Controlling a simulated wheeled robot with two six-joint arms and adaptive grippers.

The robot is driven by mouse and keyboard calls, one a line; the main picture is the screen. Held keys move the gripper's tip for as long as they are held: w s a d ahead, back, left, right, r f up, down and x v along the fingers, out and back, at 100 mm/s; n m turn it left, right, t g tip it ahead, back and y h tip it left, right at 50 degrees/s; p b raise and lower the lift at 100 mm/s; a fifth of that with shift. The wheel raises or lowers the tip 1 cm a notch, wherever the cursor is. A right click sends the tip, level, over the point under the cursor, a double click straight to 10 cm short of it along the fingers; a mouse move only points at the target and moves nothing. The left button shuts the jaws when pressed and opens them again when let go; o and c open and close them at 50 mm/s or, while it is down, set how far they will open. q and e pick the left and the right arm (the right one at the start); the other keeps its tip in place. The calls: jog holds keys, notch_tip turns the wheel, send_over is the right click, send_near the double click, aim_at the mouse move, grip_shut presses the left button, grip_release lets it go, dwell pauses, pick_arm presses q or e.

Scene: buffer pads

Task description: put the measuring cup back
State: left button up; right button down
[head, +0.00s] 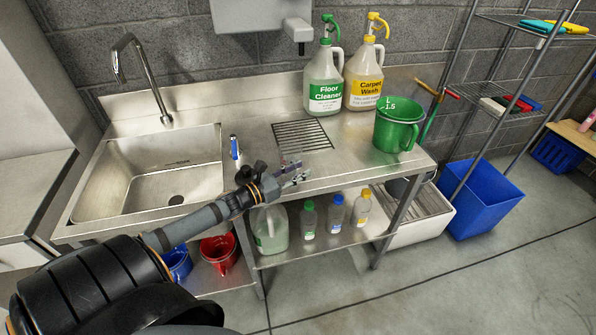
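The green measuring cup (393,132) stands upright on the right end of the steel counter, with white "L 1.5" marks near its rim. Its handle is on the right side. My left gripper (297,174) is over the counter's front edge, left of the cup and well apart from it. Its fingers look spread, with nothing clearly held between them. My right gripper is not in view.
Floor Cleaner (324,82) and Carpet Wash (363,80) jugs stand behind the cup. A drain grate (302,135) lies left of the cup, with the sink (150,180) further left. A blue-capped small item (235,148) stands beside the sink. Several bottles fill the lower shelf.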

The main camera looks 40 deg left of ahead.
pick_arm(q)
jog(key=shift+s+r+p, duration=0.15)
jog(key=shift+r+p, duration=0.2)
jog(key=shift+p, duration=0.05)
jog(key=p+v, duration=0.4)
jog(key=p, duration=0.1)
jog(key=shift+s+a+r, duration=0.2)
jog(key=shift+s+r, duration=0.1)
jog(key=shift+s, duration=0.05)
jog(key=f+p+v, duration=0.1)
jog(key=p+v, duration=0.2)
jog(key=v, duration=0.4)
